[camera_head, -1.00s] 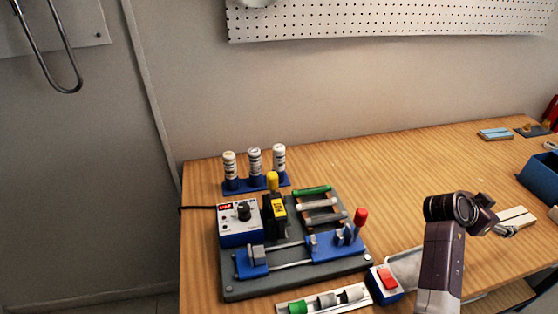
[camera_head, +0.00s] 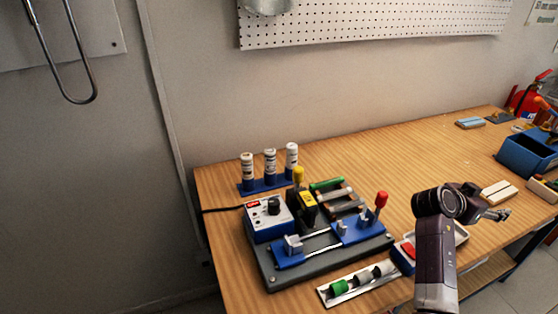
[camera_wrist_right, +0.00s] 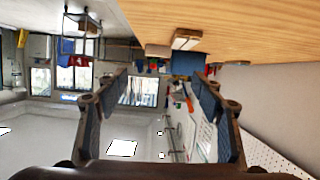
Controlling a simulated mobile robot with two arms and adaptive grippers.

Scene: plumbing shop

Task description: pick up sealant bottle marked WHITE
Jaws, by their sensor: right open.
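Three white sealant bottles stand upright in a blue rack (camera_head: 258,191) at the back left of the wooden table: a left bottle (camera_head: 247,163), a middle bottle (camera_head: 270,161) and a right bottle (camera_head: 291,154). Their labels are too small to read, so I cannot tell which is marked WHITE. My right gripper (camera_head: 504,215) is over the right part of the table, far from the bottles and pointing right. In the right wrist view its fingers (camera_wrist_right: 160,95) are spread and empty. My left gripper is not in view.
A grey fixture board (camera_head: 275,278) with a control box (camera_head: 269,218) and a red-knobbed lever (camera_head: 381,199) sits in front of the rack. A blue bin (camera_head: 526,154) stands at the right.

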